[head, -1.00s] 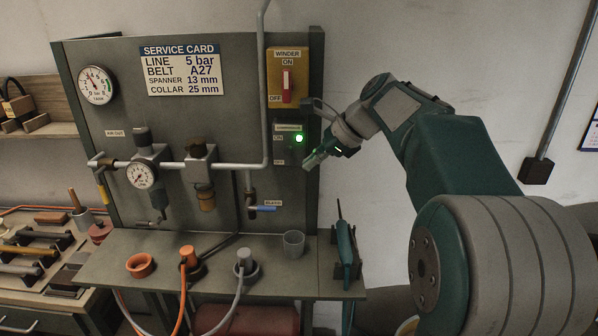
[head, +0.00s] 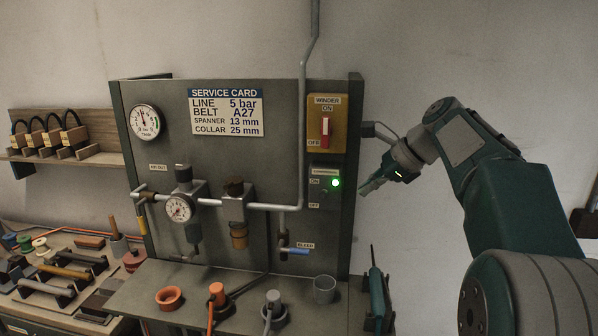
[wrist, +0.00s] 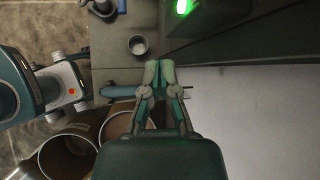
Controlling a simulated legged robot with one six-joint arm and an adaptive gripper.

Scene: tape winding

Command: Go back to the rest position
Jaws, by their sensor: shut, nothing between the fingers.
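My gripper (head: 372,187) is at the right edge of the grey panel (head: 215,160), just right of the compressor switch box (head: 324,188) with its lit green lamp (head: 335,183). In the wrist view my gripper (wrist: 158,66) has its two fingers together with nothing between them. The green lamp also shows at the top of the wrist view (wrist: 183,6). The arm reaches in from the right and the gripper appears apart from the panel.
The winder switch (head: 326,130) is above the compressor box. A shelf below carries a grey cup (head: 324,290), an orange ring (head: 169,298) and hose fittings.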

